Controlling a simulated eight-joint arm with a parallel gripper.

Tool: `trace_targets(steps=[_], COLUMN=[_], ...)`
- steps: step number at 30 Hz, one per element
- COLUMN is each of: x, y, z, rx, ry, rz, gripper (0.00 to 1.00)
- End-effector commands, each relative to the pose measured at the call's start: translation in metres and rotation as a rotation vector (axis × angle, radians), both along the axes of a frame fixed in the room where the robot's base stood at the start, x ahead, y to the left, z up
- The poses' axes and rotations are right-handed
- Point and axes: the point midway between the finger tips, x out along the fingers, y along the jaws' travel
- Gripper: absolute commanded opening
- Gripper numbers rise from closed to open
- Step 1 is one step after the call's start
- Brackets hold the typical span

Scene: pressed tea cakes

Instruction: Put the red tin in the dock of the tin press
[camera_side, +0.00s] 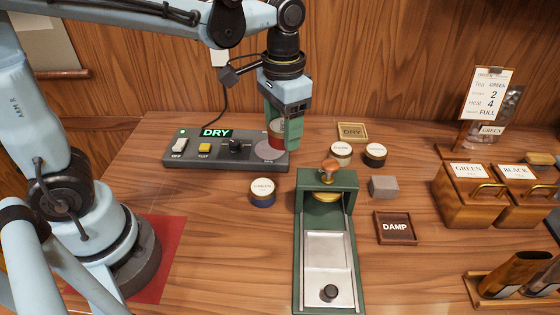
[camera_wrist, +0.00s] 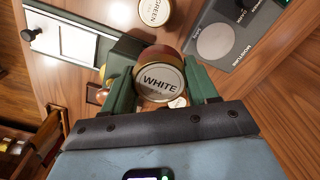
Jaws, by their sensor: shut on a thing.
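The red tin (camera_side: 276,134) is between the green fingers of my gripper (camera_side: 284,134), near the round pad of the grey meter. Its white lid, marked WHITE, faces the wrist camera (camera_wrist: 160,82), with a red side band above it. My gripper (camera_wrist: 164,86) is shut on it. The tin looks raised off the pad, but the exact gap is hard to tell. The green tin press (camera_side: 350,222) stands in front and to the right, with an orange knob on top and a brassy round part under its head. Its metal plate with a black knob lies towards the camera.
The grey meter (camera_side: 185,157) shows DRY. A blue GREEN tin (camera_side: 263,196) sits left of the press. Two more tins (camera_side: 341,160) (camera_side: 375,161), a grey block (camera_side: 383,187), a DAMP tray (camera_side: 378,241) and a DRY tray (camera_side: 365,126) are nearby. Wooden boxes (camera_side: 462,210) stand right.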

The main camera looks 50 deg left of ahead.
Motion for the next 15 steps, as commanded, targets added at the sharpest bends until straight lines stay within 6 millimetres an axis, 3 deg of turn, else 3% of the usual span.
trace_targets(steps=[5, 15], x=[-0.004, -0.007], y=[-0.008, -0.015], z=[0.012, 0.058], rx=[0.000, 0.000], ry=[0.000, 0.000], rz=[0.000, -0.004], gripper=[0.22, 0.22])
